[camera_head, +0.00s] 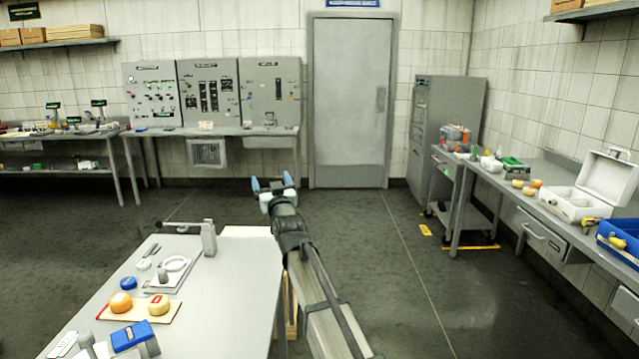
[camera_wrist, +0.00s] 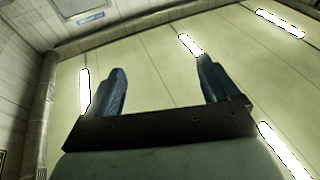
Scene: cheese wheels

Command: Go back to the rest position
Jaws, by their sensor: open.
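My gripper (camera_head: 272,184) is raised at the far end of my arm, to the right of the table's far edge in the head view. Its two blue fingers are apart with nothing between them. In the wrist view my gripper (camera_wrist: 165,85) points up toward the ceiling and its fingers stand wide open and empty. The cheese wheels, an orange one (camera_head: 121,302) and an orange and white one (camera_head: 158,304), lie on a tan board (camera_head: 135,313) on the table, well away from my gripper.
The near table (camera_head: 225,290) also holds a blue round piece (camera_head: 128,283), a white ring on a plate, and a blue box (camera_head: 131,335). A side bench (camera_head: 520,192) with a white case (camera_head: 590,185) stands at the right.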

